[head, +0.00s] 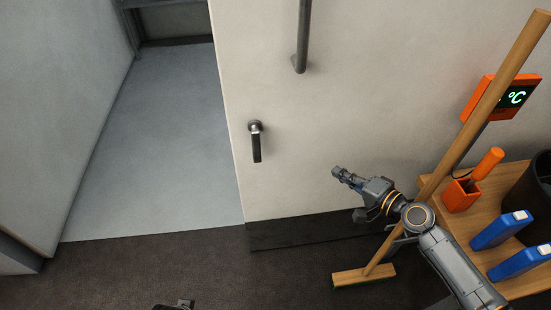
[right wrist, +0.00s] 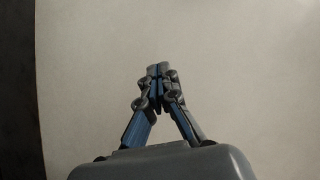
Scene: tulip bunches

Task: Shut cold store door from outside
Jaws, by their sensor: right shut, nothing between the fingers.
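The cold store door (head: 330,130) is a pale panel with a dark strip along its foot. It stands open, with a wide gap to its left showing a pale blue floor (head: 165,150). A black lever handle (head: 256,145) hangs down near its left edge, and a grey vertical bar (head: 303,40) is higher up. My right gripper (head: 337,172) is shut and empty, in front of the door, right of and below the lever. In the right wrist view its closed fingers (right wrist: 159,72) point at the plain pale surface. A bit of my left gripper (head: 180,304) shows at the bottom edge; its fingers are hidden.
A broom (head: 450,155) leans to the right, its head on the dark floor (head: 190,275). An orange temperature display (head: 485,97) is above.

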